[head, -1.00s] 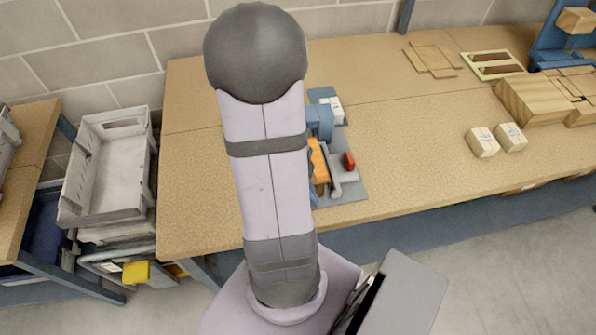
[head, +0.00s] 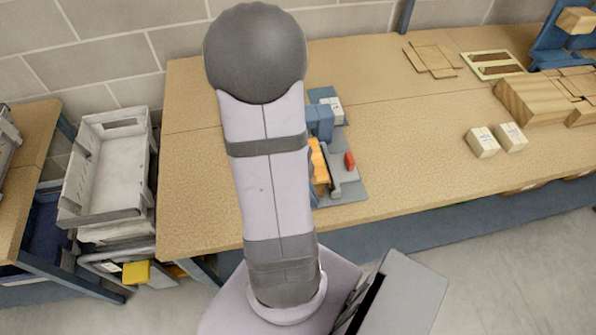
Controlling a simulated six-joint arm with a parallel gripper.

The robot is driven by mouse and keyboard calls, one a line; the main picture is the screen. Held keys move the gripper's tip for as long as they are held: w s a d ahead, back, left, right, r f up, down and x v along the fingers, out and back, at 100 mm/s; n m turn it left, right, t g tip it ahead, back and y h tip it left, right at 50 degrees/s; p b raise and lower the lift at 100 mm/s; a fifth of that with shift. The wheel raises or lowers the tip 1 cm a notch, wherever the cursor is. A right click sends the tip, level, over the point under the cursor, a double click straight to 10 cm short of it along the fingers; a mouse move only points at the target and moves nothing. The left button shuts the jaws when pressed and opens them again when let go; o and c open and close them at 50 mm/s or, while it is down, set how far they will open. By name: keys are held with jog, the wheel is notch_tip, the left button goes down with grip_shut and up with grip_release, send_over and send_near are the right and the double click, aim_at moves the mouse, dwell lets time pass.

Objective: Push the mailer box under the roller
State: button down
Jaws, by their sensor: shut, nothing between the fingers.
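A small station with a grey base plate (head: 350,192) stands on the bench, partly hidden behind my arm. On it are a blue upright part (head: 321,122), a grey bar and a red knob (head: 349,160). An orange block (head: 319,166) shows beside the arm's edge; I cannot tell whether it is the mailer box. A small white labelled piece (head: 336,108) shows behind the blue part. I cannot make out the roller. My gripper is hidden behind my own arm.
Two small labelled boxes (head: 482,142) (head: 510,137) sit to the right on the bench (head: 410,130). Wooden blocks (head: 540,100), flat cardboard (head: 433,58) and a frame (head: 491,65) lie farther right. Grey trays (head: 112,165) are stacked at left. The bench between station and boxes is clear.

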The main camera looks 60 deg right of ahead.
jog(key=shift+f+b, duration=0.25)
jog(key=shift+b, duration=0.1)
dwell(0.3)
jog(key=shift+f+b, duration=0.35)
jog(key=shift+b, duration=0.05)
jog(key=shift+f+b, duration=0.65)
jog(key=shift+b, duration=0.1)
jog(key=shift+r, duration=0.25)
jog(key=shift+r+p, duration=0.5)
jog(key=shift+r, duration=0.1)
jog(key=shift+w+d, duration=0.15)
jog(key=shift+w+d, duration=0.25)
jog(key=shift+w+d+b, duration=0.2)
jog(key=shift+d+b, duration=0.05)
jog(key=shift+b, duration=0.1)
dwell(0.4)
